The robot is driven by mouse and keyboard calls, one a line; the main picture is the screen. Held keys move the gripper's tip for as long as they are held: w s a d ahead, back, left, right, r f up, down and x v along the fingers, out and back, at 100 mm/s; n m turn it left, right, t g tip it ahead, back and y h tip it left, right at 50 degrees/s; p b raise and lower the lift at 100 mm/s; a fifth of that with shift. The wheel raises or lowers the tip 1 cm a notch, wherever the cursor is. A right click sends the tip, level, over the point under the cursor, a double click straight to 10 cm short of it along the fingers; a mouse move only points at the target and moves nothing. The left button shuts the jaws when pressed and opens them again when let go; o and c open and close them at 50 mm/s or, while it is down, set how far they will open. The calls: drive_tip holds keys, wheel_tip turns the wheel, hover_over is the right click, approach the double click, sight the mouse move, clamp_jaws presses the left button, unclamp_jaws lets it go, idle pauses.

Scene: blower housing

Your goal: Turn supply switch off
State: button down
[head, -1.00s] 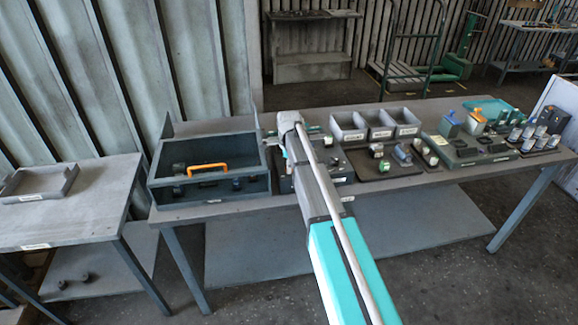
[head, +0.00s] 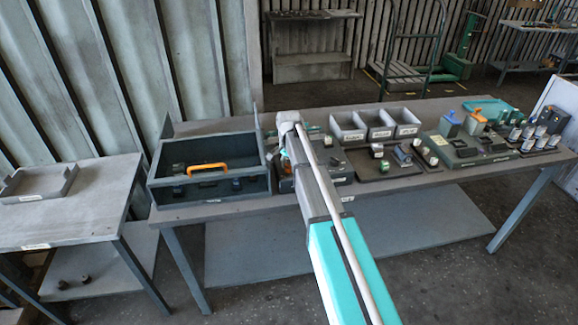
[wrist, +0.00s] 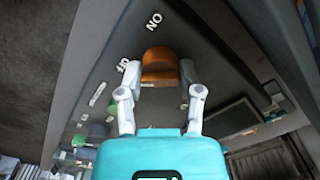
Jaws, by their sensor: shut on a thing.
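The supply switch is an orange knob (wrist: 160,62) on a dark panel (wrist: 165,20) in the wrist view. In the head view my arm covers most of the panel and the switch, and the fingertips cannot be made out.
A dark open box (head: 165,197) with an orange handle stands left of my arm. Grey bins (head: 380,133) and trays of small parts lie to the right. A separate side table (head: 100,215) is at far left.

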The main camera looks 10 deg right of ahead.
drive_tip(key=shift+n, duration=0.5)
drive_tip(key=shift+c, duration=1.3)
unclamp_jaws()
drive_tip(key=shift+m, duration=0.4)
